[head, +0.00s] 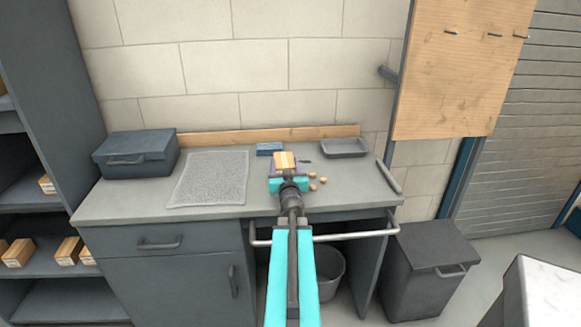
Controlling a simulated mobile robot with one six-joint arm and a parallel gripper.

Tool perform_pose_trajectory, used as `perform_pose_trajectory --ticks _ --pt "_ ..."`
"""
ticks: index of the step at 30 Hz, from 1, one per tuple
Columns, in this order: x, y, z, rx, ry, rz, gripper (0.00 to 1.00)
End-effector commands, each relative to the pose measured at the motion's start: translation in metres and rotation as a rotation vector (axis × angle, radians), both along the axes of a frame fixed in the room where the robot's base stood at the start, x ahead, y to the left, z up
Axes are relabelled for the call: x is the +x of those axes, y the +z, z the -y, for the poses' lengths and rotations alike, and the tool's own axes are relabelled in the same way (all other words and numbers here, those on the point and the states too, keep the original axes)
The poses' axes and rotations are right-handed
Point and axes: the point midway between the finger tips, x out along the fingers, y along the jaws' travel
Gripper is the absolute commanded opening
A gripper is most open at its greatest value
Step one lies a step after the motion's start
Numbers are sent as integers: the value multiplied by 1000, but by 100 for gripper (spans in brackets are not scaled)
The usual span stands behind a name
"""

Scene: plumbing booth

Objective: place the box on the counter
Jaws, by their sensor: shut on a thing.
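A small tan cardboard box (284,158) with a pale stripe shows at the end of my arm in the head view. My gripper (287,169) is shut on the box, with its fingers at the box's left and right sides. The grey counter (225,198) lies beneath and around them. The box appears over the back middle part of the counter. I cannot tell whether its underside touches the surface, since the gripper and wrist hide the near lower side.
A grey toolbox (136,155), speckled mat (208,178), blue block (270,148) and grey tray (345,147) stand on the counter. Several small round brown pieces (313,187) lie right of my gripper. A rail (350,236) runs along the front.

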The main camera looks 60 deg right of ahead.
Motion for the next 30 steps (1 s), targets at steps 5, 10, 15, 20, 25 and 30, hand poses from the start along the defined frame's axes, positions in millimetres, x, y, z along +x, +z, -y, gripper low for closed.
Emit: perform_pose_trajectory --ticks 5,10,15,20,25,30 --pt "-3 -10 2 0 -3 3 27" --pt "-4 -10 4 -1 -5 2 27" --pt "-5 -10 4 -1 -6 2 27" --pt "-5 -13 4 -1 -7 2 27" --pt "-6 -14 5 1 -8 1 72" --pt "-6 -14 5 1 -8 1 77"
